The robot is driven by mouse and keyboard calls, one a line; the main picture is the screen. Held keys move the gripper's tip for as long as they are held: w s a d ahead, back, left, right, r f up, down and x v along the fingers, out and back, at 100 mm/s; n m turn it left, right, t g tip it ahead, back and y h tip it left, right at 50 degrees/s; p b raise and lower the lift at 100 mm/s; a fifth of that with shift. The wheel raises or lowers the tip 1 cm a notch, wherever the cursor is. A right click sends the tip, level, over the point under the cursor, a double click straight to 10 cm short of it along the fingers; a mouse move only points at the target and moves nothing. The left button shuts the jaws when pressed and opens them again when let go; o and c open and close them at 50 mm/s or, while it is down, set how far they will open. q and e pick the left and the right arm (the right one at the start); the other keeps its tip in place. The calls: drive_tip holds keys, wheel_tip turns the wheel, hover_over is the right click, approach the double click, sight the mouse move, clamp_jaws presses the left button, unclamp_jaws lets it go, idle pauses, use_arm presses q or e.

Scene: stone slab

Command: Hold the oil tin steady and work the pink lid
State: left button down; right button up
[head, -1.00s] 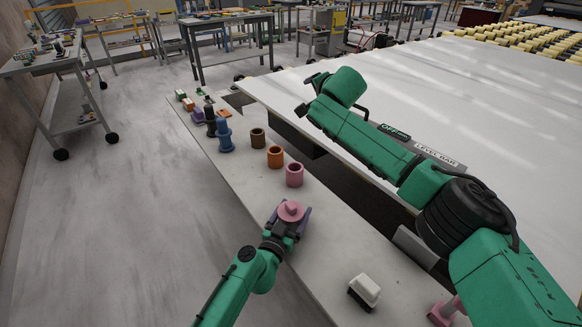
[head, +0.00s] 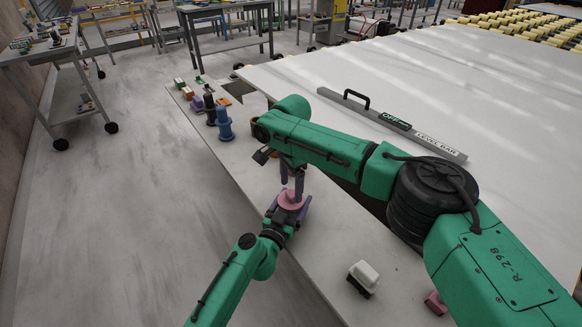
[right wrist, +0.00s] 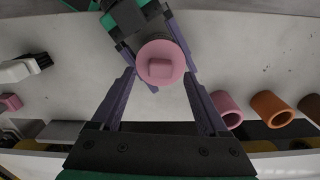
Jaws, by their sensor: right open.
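The pink lid (head: 290,199) has a flat round rim and a raised block-shaped grip on top. It shows from above in the right wrist view (right wrist: 160,62). The oil tin's body is hidden under the lid and between the fingers of my left gripper (head: 287,213). Those purple fingers sit close on both sides, and the gripper looks shut on the tin. My right gripper (head: 292,183) is open above the lid, its fingers pointing down. In the right wrist view the lid lies just ahead, between the open fingertips (right wrist: 160,77), with nothing gripped.
Blue (head: 224,124) and dark bottles stand farther along the ledge. A white-and-black brush (head: 363,278) lies nearer. The level bar (head: 395,124) rests on the large slab (head: 470,100).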

sight(291, 193)
wheel_tip(291, 193, down, 2)
drive_tip(key=shift+f, duration=0.1)
clamp_jaws()
drive_tip(key=c, duration=1.1)
unclamp_jaws()
clamp_jaws()
drive_tip(key=shift+r, duration=4.1)
